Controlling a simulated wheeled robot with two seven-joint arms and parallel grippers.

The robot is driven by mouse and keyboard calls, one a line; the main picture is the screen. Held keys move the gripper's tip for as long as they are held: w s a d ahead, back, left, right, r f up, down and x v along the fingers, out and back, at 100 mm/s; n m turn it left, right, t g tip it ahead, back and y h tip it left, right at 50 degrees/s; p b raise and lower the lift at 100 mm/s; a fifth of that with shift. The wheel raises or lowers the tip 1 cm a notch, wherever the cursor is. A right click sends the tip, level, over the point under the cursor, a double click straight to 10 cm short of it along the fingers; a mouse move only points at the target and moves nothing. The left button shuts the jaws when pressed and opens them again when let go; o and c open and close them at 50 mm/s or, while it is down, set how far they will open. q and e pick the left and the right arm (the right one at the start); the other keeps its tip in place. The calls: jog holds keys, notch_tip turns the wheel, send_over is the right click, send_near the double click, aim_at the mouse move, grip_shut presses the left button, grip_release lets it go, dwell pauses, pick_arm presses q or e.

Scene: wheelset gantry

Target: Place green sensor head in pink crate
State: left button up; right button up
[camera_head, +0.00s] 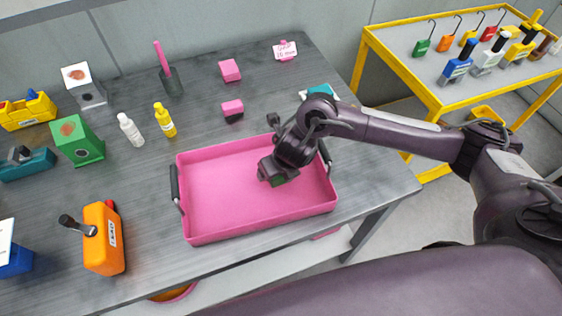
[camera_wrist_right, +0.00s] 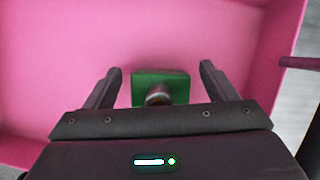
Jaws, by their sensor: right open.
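The pink crate (camera_head: 215,203) is a shallow open tray with dark side handles near the table's front edge. My right gripper (camera_head: 277,177) reaches into its right half from above. The green sensor head (camera_wrist_right: 160,84) is a small green block with a round metal part. In the wrist view it lies between the two fingers of my right gripper (camera_wrist_right: 162,82), with a gap on each side, over the crate's pink floor. The fingers are open. In the head view the gripper mostly hides it. My left gripper is not in view.
An orange device (camera_head: 103,238) stands left of the crate. A green box (camera_head: 78,140), a white bottle (camera_head: 130,129) and a yellow bottle (camera_head: 164,120) stand behind left. Pink blocks (camera_head: 232,110) lie behind it. A yellow-framed table (camera_head: 400,70) holds several coloured items. The crate's left half is empty.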

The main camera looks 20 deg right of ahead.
jog(key=p+v, duration=0.3)
jog(key=v, duration=0.9)
jog(key=shift+s+f, duration=0.1)
